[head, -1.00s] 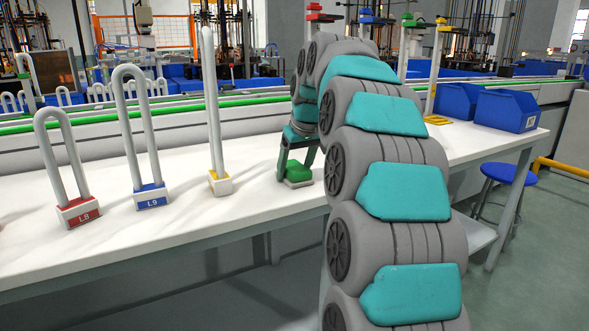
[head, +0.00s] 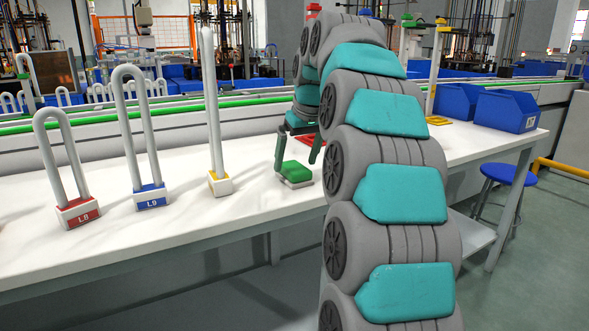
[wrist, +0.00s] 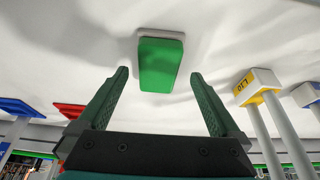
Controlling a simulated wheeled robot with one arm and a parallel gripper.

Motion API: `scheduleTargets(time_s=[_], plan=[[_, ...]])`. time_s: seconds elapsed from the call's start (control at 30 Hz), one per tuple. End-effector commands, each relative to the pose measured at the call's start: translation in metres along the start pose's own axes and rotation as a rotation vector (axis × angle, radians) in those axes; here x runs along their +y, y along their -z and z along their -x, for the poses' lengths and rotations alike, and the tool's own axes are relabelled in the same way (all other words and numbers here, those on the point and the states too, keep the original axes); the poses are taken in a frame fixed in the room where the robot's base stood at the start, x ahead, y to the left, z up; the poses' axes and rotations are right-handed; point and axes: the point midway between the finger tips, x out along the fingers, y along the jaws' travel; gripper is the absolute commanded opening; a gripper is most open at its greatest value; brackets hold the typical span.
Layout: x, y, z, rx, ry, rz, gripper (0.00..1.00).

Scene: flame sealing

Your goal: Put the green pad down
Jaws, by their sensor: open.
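The green pad (head: 297,171) has a white base under it and rests on the white table (head: 245,200), near its front edge. It also shows in the wrist view (wrist: 161,65), just beyond and between the fingertips. My gripper (head: 295,166) is open above the pad, with nothing between its fingers. In the wrist view, both fingers of my gripper (wrist: 160,73) stand apart, with a gap on each side of the pad. My arm hides part of the table to the right.
Left of the pad stand a tall white tube on a yellow base (head: 220,184), a looped tube on the blue L9 base (head: 151,197) and another on the red L8 base (head: 77,212). A red plate (head: 311,139) lies behind. Blue bins (head: 505,110) sit at the right.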

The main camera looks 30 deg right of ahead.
Motion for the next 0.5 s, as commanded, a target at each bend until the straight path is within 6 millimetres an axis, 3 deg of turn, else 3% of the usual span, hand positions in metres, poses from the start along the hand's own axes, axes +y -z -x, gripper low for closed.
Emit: scheduleTargets(time_s=[0.2,0.5], plan=[[0.001,0.001,0.036,0.009,-0.003,-0.001,1.00],[0.001,0.003,0.075,0.012,-0.004,-0.002,1.00]])
